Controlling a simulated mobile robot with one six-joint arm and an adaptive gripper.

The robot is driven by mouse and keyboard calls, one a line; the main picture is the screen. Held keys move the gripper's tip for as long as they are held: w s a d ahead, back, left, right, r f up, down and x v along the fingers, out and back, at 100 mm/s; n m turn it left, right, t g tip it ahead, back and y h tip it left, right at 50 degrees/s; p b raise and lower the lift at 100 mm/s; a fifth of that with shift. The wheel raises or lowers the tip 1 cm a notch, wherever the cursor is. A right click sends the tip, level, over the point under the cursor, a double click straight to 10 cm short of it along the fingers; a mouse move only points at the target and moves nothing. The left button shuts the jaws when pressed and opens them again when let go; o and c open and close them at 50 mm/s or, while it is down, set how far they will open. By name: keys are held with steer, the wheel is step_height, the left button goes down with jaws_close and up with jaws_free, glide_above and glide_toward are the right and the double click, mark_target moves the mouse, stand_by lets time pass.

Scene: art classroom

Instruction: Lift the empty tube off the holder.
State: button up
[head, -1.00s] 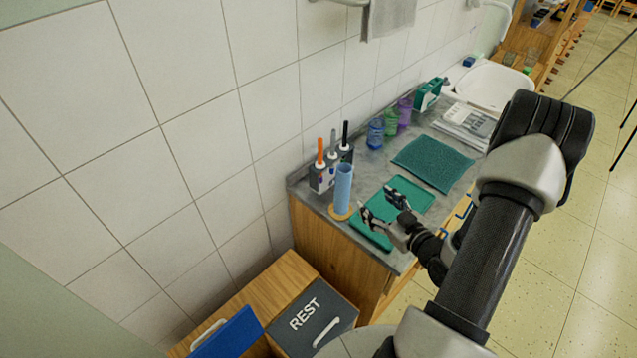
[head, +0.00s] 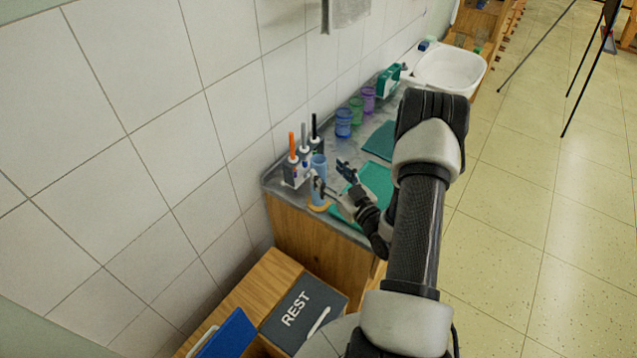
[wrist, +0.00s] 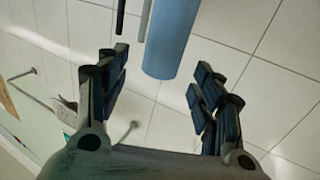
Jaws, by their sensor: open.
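The light blue tube (head: 318,164) stands upright on a round tan base (head: 319,207) near the counter's near-left end. In the wrist view the tube (wrist: 172,38) comes in from the top edge, its end just ahead of and between my fingers. My gripper (head: 332,177) is open beside the tube, to its right in the head view; one finger overlaps the tube's middle there. In the wrist view my gripper (wrist: 157,80) has both fingers apart with nothing between the pads. I cannot tell whether a finger touches the tube.
A rack (head: 294,176) with orange, grey and black upright sticks stands close behind the tube, by the tiled wall. A green tray (head: 374,182) lies right of it. Blue (head: 343,122), green and purple cups stand farther along the counter. A REST box (head: 303,308) is below.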

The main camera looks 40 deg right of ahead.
mark_target(323, 167)
steer(key=w, duration=0.5)
steer(key=shift+w+r+b, duration=0.2)
steer(key=shift+w+b, duration=0.15)
steer(key=shift+d, duration=0.1)
steer(key=shift+c, duration=0.6)
steer(key=c, duration=0.7)
steer(key=shift+r+p, duration=1.8)
steer(key=shift+r, duration=8.15)
